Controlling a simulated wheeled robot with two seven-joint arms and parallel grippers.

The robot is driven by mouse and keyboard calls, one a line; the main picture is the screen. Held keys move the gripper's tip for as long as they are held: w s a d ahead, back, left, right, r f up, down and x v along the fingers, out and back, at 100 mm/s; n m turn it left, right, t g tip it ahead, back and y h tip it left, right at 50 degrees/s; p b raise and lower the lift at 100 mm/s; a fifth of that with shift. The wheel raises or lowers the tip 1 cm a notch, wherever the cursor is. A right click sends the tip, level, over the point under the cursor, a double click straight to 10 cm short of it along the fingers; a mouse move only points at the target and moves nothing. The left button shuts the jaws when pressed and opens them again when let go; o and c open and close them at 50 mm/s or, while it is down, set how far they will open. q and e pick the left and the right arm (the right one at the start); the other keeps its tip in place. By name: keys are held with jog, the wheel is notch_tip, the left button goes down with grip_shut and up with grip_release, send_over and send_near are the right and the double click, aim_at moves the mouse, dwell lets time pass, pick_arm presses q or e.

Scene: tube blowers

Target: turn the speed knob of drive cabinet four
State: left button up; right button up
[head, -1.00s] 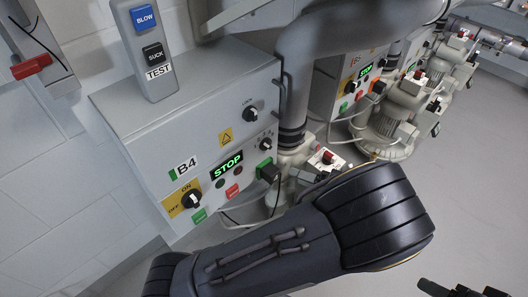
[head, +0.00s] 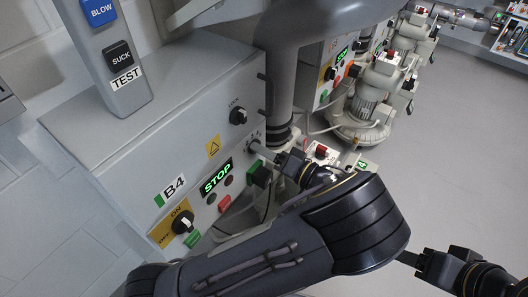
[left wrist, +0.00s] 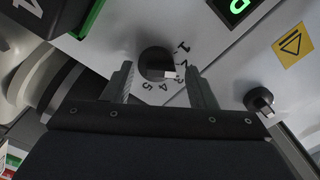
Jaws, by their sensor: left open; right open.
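Drive cabinet four (head: 105,125) is the grey box labelled B4, on the left in the head view. In the left wrist view its speed knob (left wrist: 152,62) is a black dial with a white pointer mark and numbers around it. My left gripper (left wrist: 160,82) is open, with one finger on either side of the knob and visible gaps. I cannot tell how deep the fingertips reach. In the head view my left gripper (head: 262,150) is at the cabinet's front face and mostly hides the knob. My right gripper (head: 412,260) is open and empty at lower right.
The lock knob (head: 238,116) and yellow warning label (head: 213,147) are near the speed knob. Below are the STOP display (head: 216,177), red button (head: 224,203) and ON/OFF switch (head: 182,222). A thick grey pipe (head: 283,90) stands beside the cabinet. Open floor lies right.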

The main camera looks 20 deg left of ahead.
pick_arm(q)
jog(key=shift+a, duration=0.2)
jog(key=shift+c, duration=0.2)
jog(key=shift+w, duration=0.1)
jog(key=c, duration=0.8)
jog(key=shift+o, duration=0.2)
jog(key=shift+r, duration=0.1)
